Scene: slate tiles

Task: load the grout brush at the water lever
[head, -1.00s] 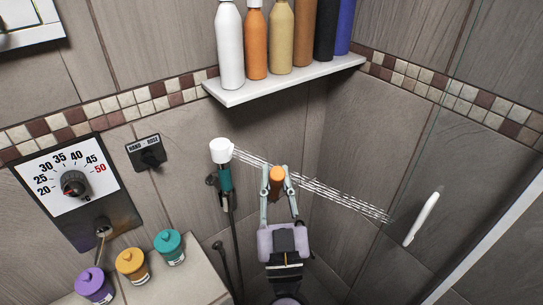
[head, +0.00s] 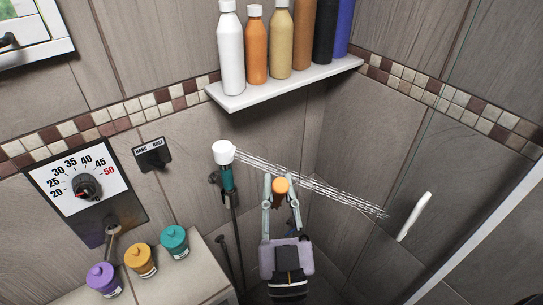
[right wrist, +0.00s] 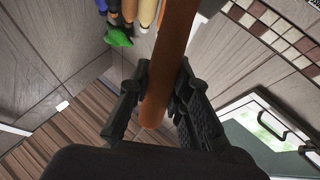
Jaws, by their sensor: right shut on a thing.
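My right gripper (head: 281,190) is shut on an orange-brown rod, which looks like the handle of the grout brush (head: 281,186). In the right wrist view the handle (right wrist: 168,75) runs up between the gripper's two dark fingers (right wrist: 158,95); its bristle end is not clear in either view. A black lever (head: 153,155) sits on a plate lettered HAND and HOSE, on the wall to the gripper's upper left. Purple (head: 104,280), amber (head: 141,261) and teal (head: 174,242) lidded jars stand on a ledge at lower left. My left gripper is not in view.
A white-headed hand shower (head: 223,153) sprays water rightward, just behind or above the gripper. A temperature dial (head: 88,188) is on the left wall. A shelf (head: 290,83) of several bottles is above. A white handle (head: 414,217) is at right.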

